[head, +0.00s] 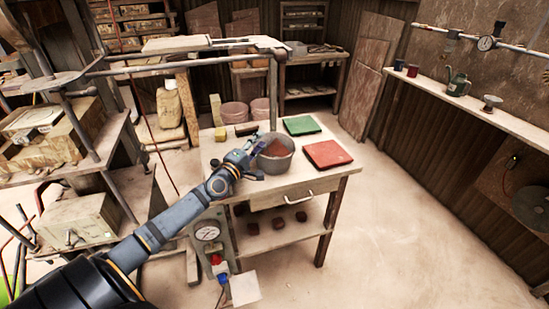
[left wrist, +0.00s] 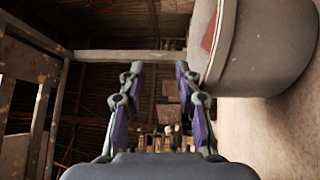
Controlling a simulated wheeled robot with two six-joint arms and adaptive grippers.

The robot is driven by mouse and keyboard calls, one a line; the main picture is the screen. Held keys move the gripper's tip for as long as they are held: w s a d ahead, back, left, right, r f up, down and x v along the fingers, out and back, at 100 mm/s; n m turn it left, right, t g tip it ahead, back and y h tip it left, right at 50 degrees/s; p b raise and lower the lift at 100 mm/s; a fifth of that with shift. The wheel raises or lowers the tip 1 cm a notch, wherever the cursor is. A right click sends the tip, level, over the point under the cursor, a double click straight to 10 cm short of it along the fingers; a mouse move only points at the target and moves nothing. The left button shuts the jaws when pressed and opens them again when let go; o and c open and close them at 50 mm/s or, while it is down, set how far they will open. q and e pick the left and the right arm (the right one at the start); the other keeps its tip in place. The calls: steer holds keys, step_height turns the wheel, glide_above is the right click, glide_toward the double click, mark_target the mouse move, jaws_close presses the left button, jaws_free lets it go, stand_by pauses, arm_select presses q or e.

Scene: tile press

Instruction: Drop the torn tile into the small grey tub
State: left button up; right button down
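The small grey tub (head: 275,166) stands on the workbench. A reddish-brown piece (head: 275,148) shows inside it, seemingly the torn tile; its torn edge cannot be made out. My left gripper (head: 254,146) is at the tub's left rim in the head view. In the left wrist view my left gripper (left wrist: 158,78) has its two fingers apart with nothing between them. The tub's wall (left wrist: 270,50) fills the upper right there, beside the right finger, with a bit of reddish brown at its mouth. My right gripper is in neither view.
On the bench (head: 215,160), a green pad (head: 301,125) and a red pad (head: 328,154) lie right of the tub. A dark block (head: 246,128) and a yellow-green block (head: 220,133) lie behind my left gripper. Several dark pieces lie on the shelf below.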

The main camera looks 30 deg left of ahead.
arm_select(q)
steer(key=shift+s+f, duration=0.1)
steer(key=s, duration=0.7)
steer(key=shift+f, duration=0.4)
steer(key=shift+s, duration=0.15)
